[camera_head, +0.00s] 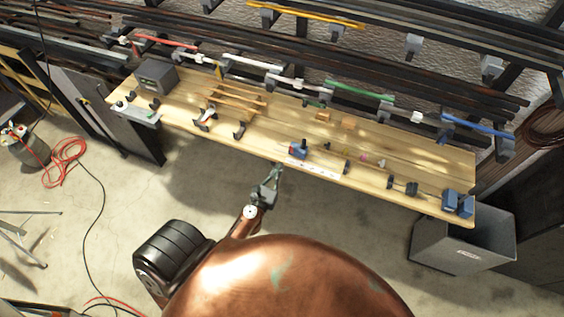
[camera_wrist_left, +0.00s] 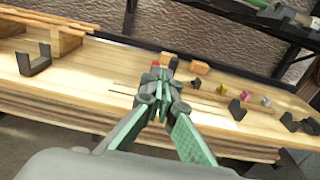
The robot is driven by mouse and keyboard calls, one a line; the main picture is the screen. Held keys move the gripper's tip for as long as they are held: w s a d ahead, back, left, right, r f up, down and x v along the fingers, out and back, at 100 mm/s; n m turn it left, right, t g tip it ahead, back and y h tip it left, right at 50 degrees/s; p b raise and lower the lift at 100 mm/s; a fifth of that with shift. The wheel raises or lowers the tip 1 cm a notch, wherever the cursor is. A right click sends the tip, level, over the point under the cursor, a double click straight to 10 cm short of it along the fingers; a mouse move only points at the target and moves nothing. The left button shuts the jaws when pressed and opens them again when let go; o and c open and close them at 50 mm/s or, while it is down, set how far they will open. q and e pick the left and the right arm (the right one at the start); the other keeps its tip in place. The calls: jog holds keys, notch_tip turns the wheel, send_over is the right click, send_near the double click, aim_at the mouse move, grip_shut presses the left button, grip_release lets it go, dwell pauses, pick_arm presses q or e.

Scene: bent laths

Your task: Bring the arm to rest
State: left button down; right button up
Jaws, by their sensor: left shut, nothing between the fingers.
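My left gripper (camera_head: 272,178) hangs in front of the near edge of the wooden workbench (camera_head: 400,155), low in the middle of the head view. It is shut and empty. In the left wrist view the left gripper (camera_wrist_left: 158,85) points toward the bench top, with its fingers together. The fingers overlap a small red and dark object in that view; I cannot tell the gap to it. My right gripper is not in view.
The bench carries wooden laths (camera_head: 238,98), a dark grey box (camera_head: 156,74), a blue and red tool (camera_head: 299,149) and several small blocks. Racks with coloured bars run behind. A grey bin (camera_head: 462,250) stands at right. Red hose (camera_head: 64,160) lies on the floor.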

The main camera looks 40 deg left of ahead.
pick_arm(q)
jog(key=shift+s+d+r, duration=0.1)
jog(key=shift+s+r, duration=0.25)
jog(key=shift+s, duration=0.2)
